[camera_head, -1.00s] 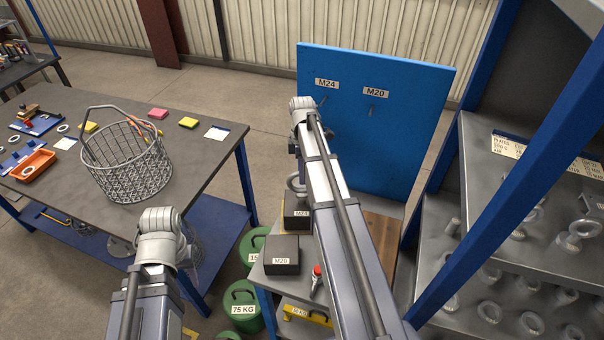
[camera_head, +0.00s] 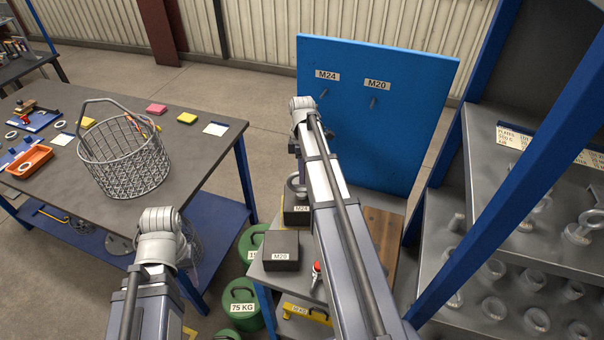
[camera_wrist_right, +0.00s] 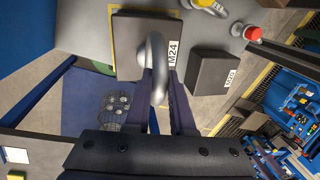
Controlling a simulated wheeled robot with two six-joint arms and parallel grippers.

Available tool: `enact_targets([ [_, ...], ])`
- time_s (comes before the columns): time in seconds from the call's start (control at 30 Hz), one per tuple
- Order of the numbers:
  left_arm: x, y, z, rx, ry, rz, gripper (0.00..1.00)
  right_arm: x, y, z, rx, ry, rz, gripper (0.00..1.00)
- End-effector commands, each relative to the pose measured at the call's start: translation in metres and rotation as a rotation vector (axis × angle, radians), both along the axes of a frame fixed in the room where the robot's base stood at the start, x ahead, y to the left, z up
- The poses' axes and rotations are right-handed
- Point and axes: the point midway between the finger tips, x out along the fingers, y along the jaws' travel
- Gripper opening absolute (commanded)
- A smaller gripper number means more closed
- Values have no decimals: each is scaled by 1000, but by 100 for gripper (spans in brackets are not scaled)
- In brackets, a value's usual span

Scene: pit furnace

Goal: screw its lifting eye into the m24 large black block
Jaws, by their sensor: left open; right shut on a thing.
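The M24 large black block (camera_head: 294,216) stands on the small grey table, just left of my right arm. It also shows in the wrist view (camera_wrist_right: 134,42), label facing right. My right gripper (camera_wrist_right: 162,88) is shut on the steel lifting eye (camera_wrist_right: 156,62), with dark fingers on either side of its ring. In the head view the lifting eye (camera_head: 293,186) stands over the block's top. Its shank is hidden, so I cannot tell how far it sits in the hole. My left gripper (camera_head: 160,238) is away over the left table's front edge; its fingers are mostly hidden beneath the wrist.
A smaller M20 black block (camera_head: 281,251) and a red-topped item (camera_head: 316,272) are close by on the grey table (camera_head: 262,276). A blue panel (camera_head: 375,115) stands behind. A wire basket (camera_head: 122,160) is on the left table. Shelves with several lifting eyes (camera_head: 580,230) stand right.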

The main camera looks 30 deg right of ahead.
Motion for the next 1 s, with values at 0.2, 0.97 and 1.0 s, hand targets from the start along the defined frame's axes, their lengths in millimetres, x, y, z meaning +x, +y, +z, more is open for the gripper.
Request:
enact_targets([
  [0.2, 0, 0, 0, 0, 0, 0, 50, 0, 0, 0, 0, 0, 0, 0],
  [0.97, 0, 0, -9, 0, 0, 0, 50, 0, 0, -9, 0, 0, 0, 0],
  [1.0, 0, 0, -9, 0, 0, 0, 50, 0, 0, -9, 0, 0, 0, 0],
])
